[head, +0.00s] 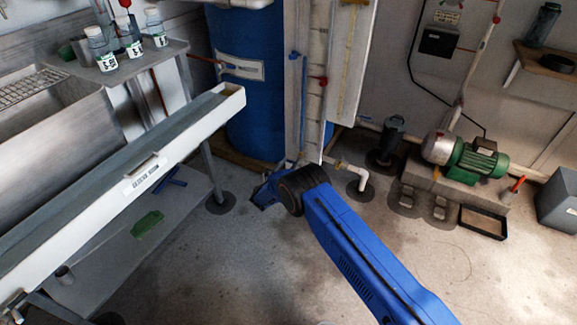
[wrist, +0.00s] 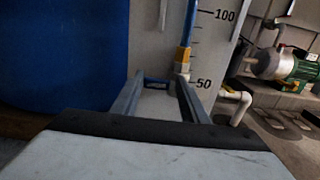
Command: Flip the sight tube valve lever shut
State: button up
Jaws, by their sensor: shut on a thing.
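The sight tube (wrist: 190,25) runs up a pale board marked 50 and 100 in the wrist view. It looks blue above a brass-coloured fitting (wrist: 183,56) at its lower end. In the head view the tube (head: 304,80) stands in front of the blue drum. My gripper (wrist: 160,82) reaches to the foot of the board, just left of the fitting. A small dark blue piece, seemingly the valve lever (wrist: 157,81), lies between its fingertips, and the fingers are shut on it. My wrist hides most of this contact in the head view.
A blue drum (head: 255,75) stands behind and left of the tube. A white pipe elbow (head: 352,172) is close on the right. A green motor pump (head: 470,155) sits further right. A long white-edged trough (head: 130,180) is at left. Floor in front is clear.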

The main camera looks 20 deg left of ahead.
jog(key=o, duration=1.1)
jog(key=shift+c, duration=0.2)
jog(key=s+a, duration=0.1)
jog(key=s, duration=1.6)
jog(key=shift+s+a, duration=0.15)
jog(key=shift+s, duration=0.05)
